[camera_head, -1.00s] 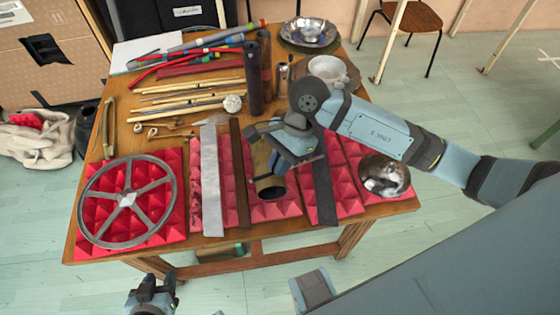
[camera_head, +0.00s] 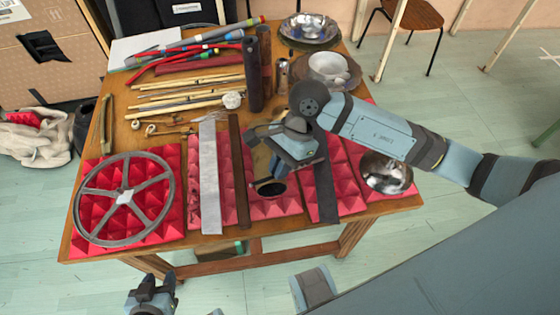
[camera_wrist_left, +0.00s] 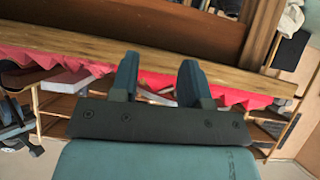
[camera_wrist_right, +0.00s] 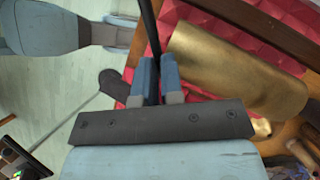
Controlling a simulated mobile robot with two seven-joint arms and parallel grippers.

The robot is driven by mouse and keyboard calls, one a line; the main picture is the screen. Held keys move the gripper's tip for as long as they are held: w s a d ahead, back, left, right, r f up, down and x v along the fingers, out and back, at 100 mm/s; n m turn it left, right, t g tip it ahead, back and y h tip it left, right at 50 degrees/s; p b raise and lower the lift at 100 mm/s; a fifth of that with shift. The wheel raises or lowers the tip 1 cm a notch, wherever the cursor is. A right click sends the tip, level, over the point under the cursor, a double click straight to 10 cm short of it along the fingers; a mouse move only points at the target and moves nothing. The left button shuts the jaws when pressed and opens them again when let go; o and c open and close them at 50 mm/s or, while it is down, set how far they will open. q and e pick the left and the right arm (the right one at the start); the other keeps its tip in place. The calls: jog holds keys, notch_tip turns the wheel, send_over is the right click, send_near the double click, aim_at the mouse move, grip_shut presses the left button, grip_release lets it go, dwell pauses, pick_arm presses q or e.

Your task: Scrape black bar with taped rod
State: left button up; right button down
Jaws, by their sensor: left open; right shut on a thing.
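The black bar (camera_head: 325,195) lies on red foam at the front right of the table, its upper part behind my right arm. A dark rounded end in the right wrist view (camera_wrist_right: 115,85) appears to be this bar. My right gripper (camera_wrist_right: 157,70) is shut on a thin dark rod (camera_wrist_right: 148,25), which I take for the taped rod. In the head view my right gripper (camera_head: 285,148) is above the brass tube, left of the bar; the rod is not clear there. I cannot tell whether it touches the bar. My left gripper (camera_head: 152,285) is open and empty, below the table's front edge.
The brass tube (camera_wrist_right: 235,70) lies close beside my right gripper. A brown bar (camera_head: 239,180), a grey bar (camera_head: 210,180) and a spoked wheel (camera_head: 88,193) are to the left. A metal bowl (camera_head: 385,170) is right of the black bar. Sticks and tubes fill the back.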

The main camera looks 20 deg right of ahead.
jog(key=w+b, duration=0.1)
jog(key=w+d+b, duration=0.1)
jog(key=w+b, duration=0.2)
jog(key=shift+w+d+f+b, duration=0.25)
jog(key=shift+d+f+b, duration=0.1)
jog(key=shift+d+b, duration=0.05)
jog(key=shift+w+d, duration=0.2)
jog(key=shift+w, duration=0.35)
jog(key=s+a+b, duration=0.2)
jog(key=s+a, duration=0.2)
jog(key=s, duration=0.5)
jog(key=w+d+b, duration=0.1)
jog(key=w, duration=0.1)
jog(key=w+d+b, duration=0.1)
jog(key=w, duration=0.2)
jog(key=w+d+b, duration=0.1)
jog(key=w, duration=0.2)
jog(key=shift+w+d+b, duration=0.15)
jog(key=shift+d+b, duration=0.2)
jog(key=shift+b, duration=0.05)
jog(key=shift+w+d, duration=0.1)
jog(key=shift+w, duration=0.2)
jog(key=s+a+b, duration=0.1)
jog(key=s+a, duration=0.2)
jog(key=s, duration=0.6)
jog(key=shift+s+a+r+b, duration=0.2)
jog(key=shift+s+r+b, duration=0.05)
jog(key=shift+s+b, duration=0.1)
jog(key=shift+r, duration=0.1)
